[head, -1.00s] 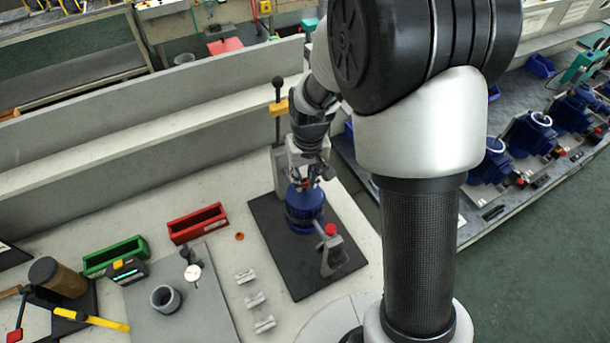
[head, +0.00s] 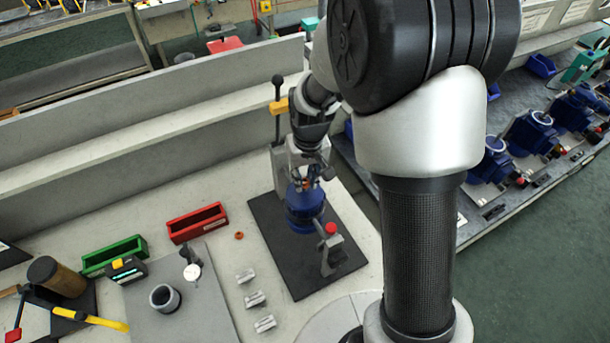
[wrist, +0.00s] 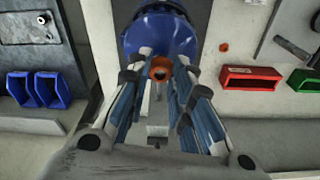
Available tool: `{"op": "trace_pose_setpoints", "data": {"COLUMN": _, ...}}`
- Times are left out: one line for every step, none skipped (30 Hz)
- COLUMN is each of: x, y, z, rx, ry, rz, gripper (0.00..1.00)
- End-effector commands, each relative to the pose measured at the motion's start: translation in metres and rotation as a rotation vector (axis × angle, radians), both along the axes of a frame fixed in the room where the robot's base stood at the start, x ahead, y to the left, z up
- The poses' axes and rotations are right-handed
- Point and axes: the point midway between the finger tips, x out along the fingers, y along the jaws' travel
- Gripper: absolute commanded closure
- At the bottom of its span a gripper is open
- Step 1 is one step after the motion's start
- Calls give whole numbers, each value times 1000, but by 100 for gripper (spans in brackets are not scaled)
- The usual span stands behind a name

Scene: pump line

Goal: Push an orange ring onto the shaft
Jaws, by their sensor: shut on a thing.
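The blue pump (head: 304,214) stands on a dark mat (head: 283,268) on the bench, below my gripper. It also shows at the top of the wrist view (wrist: 160,32). My gripper (wrist: 160,70) is shut on an orange ring (wrist: 160,63), held between the fingertips in front of the pump. In the head view my gripper (head: 312,180) is just above the pump. The shaft is not clearly visible; I cannot tell whether the ring touches it. A second orange ring (head: 239,236) lies on the bench left of the mat, and shows in the wrist view (wrist: 223,47).
A grey clamp with a red knob (head: 331,229) stands right of the pump, and a lever press (head: 278,110) behind it. Red (head: 197,223) and green (head: 114,256) bins and several small metal blocks (head: 254,299) are to the left.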

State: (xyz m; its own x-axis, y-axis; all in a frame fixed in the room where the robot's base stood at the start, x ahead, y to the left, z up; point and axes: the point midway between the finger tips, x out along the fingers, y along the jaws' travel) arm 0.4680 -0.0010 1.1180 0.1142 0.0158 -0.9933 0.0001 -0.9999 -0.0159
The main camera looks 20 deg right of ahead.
Motion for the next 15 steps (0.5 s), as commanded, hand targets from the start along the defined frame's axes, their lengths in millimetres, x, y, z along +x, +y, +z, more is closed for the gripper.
{"op": "trace_pose_setpoints", "data": {"x": 0, "y": 0, "z": -1, "rx": 0, "ry": 0, "rz": 0, "gripper": 86}}
{"op": "trace_pose_setpoints", "data": {"x": 0, "y": 0, "z": -2, "rx": 0, "ry": 0, "rz": 0, "gripper": 86}}
{"op": "trace_pose_setpoints", "data": {"x": 0, "y": 0, "z": -2, "rx": 0, "ry": 0, "rz": 0, "gripper": 86}}
{"op": "trace_pose_setpoints", "data": {"x": 0, "y": 0, "z": -2, "rx": 0, "ry": 0, "rz": 0, "gripper": 86}}
{"op": "trace_pose_setpoints", "data": {"x": 0, "y": 0, "z": -3, "rx": 0, "ry": 0, "rz": 0, "gripper": 86}}
{"op": "trace_pose_setpoints", "data": {"x": 0, "y": 0, "z": -3, "rx": 0, "ry": 0, "rz": 0, "gripper": 86}}
{"op": "trace_pose_setpoints", "data": {"x": 0, "y": 0, "z": -4, "rx": 0, "ry": 0, "rz": 0, "gripper": 86}}
{"op": "trace_pose_setpoints", "data": {"x": 0, "y": 0, "z": -4, "rx": 0, "ry": 0, "rz": 0, "gripper": 86}}
{"op": "trace_pose_setpoints", "data": {"x": 0, "y": 0, "z": -4, "rx": 0, "ry": 0, "rz": 0, "gripper": 86}}
{"op": "trace_pose_setpoints", "data": {"x": 0, "y": 0, "z": -5, "rx": 0, "ry": 0, "rz": 0, "gripper": 86}}
{"op": "trace_pose_setpoints", "data": {"x": 0, "y": 0, "z": -5, "rx": 0, "ry": 0, "rz": 0, "gripper": 86}}
{"op": "trace_pose_setpoints", "data": {"x": 0, "y": 0, "z": -6, "rx": 0, "ry": 0, "rz": 0, "gripper": 86}}
{"op": "trace_pose_setpoints", "data": {"x": 0, "y": 0, "z": -6, "rx": 0, "ry": 0, "rz": 0, "gripper": 86}}
{"op": "trace_pose_setpoints", "data": {"x": 0, "y": 0, "z": -6, "rx": 0, "ry": 0, "rz": 0, "gripper": 86}}
{"op": "trace_pose_setpoints", "data": {"x": 0, "y": 0, "z": -7, "rx": 0, "ry": 0, "rz": 0, "gripper": 86}}
